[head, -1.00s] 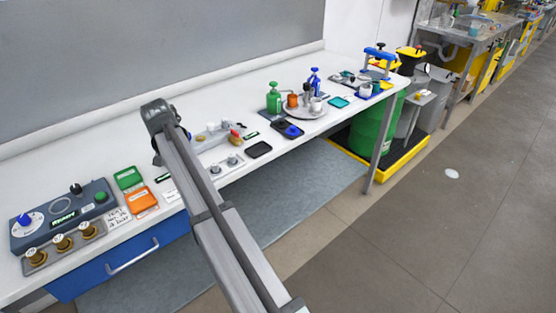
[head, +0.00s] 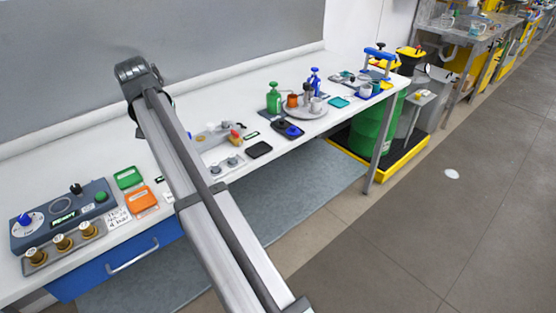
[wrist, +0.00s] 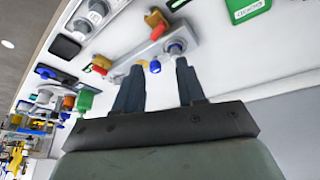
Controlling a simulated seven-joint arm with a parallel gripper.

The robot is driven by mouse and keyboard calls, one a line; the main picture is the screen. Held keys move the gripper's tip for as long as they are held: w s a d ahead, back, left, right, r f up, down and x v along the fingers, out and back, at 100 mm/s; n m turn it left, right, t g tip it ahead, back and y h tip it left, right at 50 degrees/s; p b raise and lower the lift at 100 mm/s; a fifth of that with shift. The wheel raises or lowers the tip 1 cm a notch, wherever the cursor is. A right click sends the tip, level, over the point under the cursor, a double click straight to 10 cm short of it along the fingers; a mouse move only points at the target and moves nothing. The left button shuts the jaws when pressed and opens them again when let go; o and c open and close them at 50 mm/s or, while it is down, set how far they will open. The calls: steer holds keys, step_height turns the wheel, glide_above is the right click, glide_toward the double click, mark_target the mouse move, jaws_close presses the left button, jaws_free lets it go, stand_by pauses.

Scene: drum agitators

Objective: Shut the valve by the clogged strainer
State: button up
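A grey valve block (wrist: 206,25) runs across the upper middle of the wrist view. It carries two red-and-yellow handles, one at its upper edge (wrist: 156,24) and one at its left end (wrist: 100,66). Small blue parts, including a blue knob (wrist: 155,67), sit near its right part. My gripper (wrist: 159,65) is open and empty, its dark fingers apart, with the blue knob appearing between the tips. I cannot tell whether they touch it. In the head view the block (head: 207,139) is partly behind my arm, with a red handle (head: 235,137) showing. Which strainer is clogged cannot be read.
Two round grey dials (head: 232,161) sit in front of the block. A black tray (head: 259,149) lies to their right. Green (head: 128,178) and orange (head: 141,200) boxes and a control box (head: 60,217) stand left. Bottles on a round tray (head: 304,112) stand further right.

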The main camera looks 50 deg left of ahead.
steer(key=w+d+f+n, duration=0.1)
steer(key=f, duration=0.1)
steer(key=w+d+f+n+g, duration=0.1)
steer(key=d+f+n, duration=0.1)
steer(key=w+d+f+n+g, duration=0.1)
steer(key=d+f+n, duration=0.1)
steer(key=shift+f+y, duration=0.25)
steer(key=shift+y, duration=0.05)
steer(key=w+d+f+m, duration=0.1)
steer(key=w+d+f, duration=0.2)
steer(key=w, duration=0.4)
steer(key=w+d+f+m, duration=0.1)
steer(key=w+d, duration=0.3)
steer(key=w, duration=0.4)
steer(key=w+d+f+m+h, duration=0.1)
steer(key=w+d+f, duration=0.3)
steer(key=w, duration=0.4)
steer(key=shift+w+f+m, duration=0.2)
steer(key=shift+f+m, duration=0.1)
steer(key=shift+m, duration=0.1)
steer(key=shift+o, duration=0.2)
